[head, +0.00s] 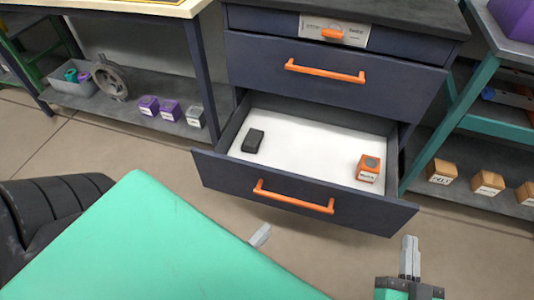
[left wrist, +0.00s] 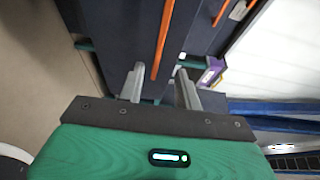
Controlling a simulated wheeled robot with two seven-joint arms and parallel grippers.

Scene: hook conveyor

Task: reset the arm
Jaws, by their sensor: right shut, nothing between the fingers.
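My left arm spans the lower left of the head view, and the tip of my left gripper (head: 260,236) shows below the open drawer's orange handle (head: 292,198). In the left wrist view my left gripper (left wrist: 160,88) has its two fingers apart, with nothing held between them. An orange handle (left wrist: 162,40) on a dark drawer front lies beyond the fingers. My right gripper (head: 410,257) is at the bottom right of the head view, shut and empty, in front of the drawer.
The lower drawer (head: 300,185) is open. It holds a black box (head: 253,140) and an orange labelled box (head: 369,168). The upper drawer (head: 330,75) is closed. Shelves on both sides hold a grey bin (head: 72,88), purple blocks (head: 169,110) and wooden blocks (head: 488,182).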

